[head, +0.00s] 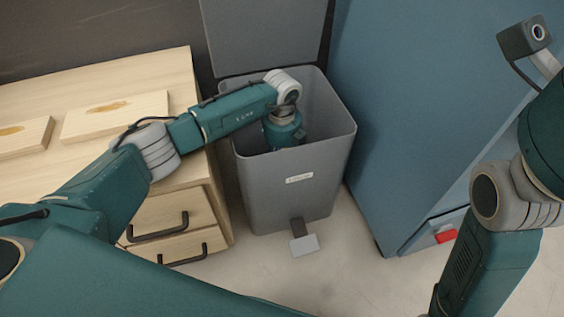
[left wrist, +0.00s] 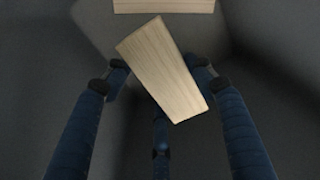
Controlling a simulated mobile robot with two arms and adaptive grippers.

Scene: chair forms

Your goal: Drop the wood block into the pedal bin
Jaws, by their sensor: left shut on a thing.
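The grey pedal bin (head: 290,185) stands on the floor with its lid (head: 262,35) up. My left arm reaches over the rim, and its wrist points down into the opening. The left gripper's fingers are hidden by the bin in the head view. In the left wrist view, my left gripper (left wrist: 160,75) is shut on a pale wood block (left wrist: 162,68), held tilted between the fingers inside the bin. A second pale wooden piece (left wrist: 163,5) shows at the top edge of that view, beyond the block. My right gripper is not in view.
A wooden drawer cabinet (head: 190,90) stands left of the bin, with two light wood blocks (head: 115,115) (head: 22,137) on top. A blue cabinet (head: 400,120) stands close on the right. The bin's pedal (head: 304,244) sticks out at the front over clear floor.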

